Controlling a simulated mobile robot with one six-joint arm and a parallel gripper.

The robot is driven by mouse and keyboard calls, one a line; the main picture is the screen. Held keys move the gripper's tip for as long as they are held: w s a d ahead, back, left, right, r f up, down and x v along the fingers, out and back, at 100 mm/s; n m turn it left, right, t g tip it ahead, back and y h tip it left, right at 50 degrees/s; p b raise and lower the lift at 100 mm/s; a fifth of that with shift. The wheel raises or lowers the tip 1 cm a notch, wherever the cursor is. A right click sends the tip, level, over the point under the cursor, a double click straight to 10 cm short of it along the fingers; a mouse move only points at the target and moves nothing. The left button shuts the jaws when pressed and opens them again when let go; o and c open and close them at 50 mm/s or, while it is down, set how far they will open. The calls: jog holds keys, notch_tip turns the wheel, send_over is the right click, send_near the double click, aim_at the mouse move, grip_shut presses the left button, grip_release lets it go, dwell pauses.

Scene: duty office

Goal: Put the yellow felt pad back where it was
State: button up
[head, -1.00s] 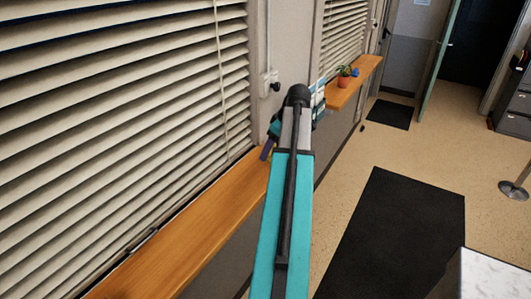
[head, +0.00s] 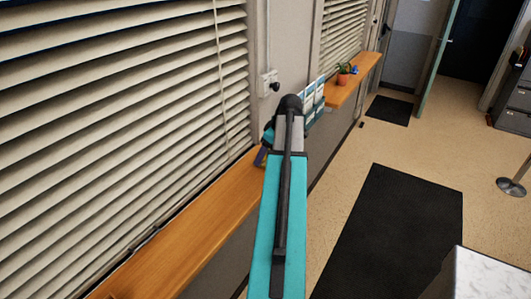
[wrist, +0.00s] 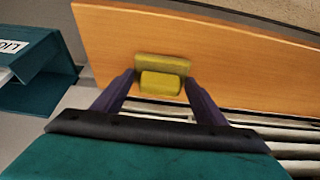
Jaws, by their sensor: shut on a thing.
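The yellow felt pad (wrist: 161,83) shows in the wrist view between the two purple fingertips of my gripper (wrist: 160,78), which is shut on it. A duller yellow strip (wrist: 162,63) shows just beyond it; I cannot tell whether it is part of the pad. Behind them is the wooden window sill (wrist: 235,70); I cannot tell whether the pad touches it. In the head view, my gripper (head: 262,155) is mostly hidden by my arm, over the far end of the near sill (head: 190,235). The pad is hidden there.
A teal box with a white label (wrist: 40,75) is close on the left in the wrist view. In the head view, a leaflet rack (head: 313,97) is just beyond my arm. A potted plant (head: 343,77) stands on a farther sill (head: 362,72). Blinds (head: 110,110) line the wall.

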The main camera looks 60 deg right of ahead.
jog(key=shift+f, duration=0.35)
jog(key=shift+f, duration=0.15)
jog(key=o, duration=1)
jog(key=shift+r, duration=0.25)
jog(key=b+v, duration=0.3)
jog(key=v, duration=0.9)
jog(key=shift+f, duration=0.1)
jog(key=shift+s, duration=0.2)
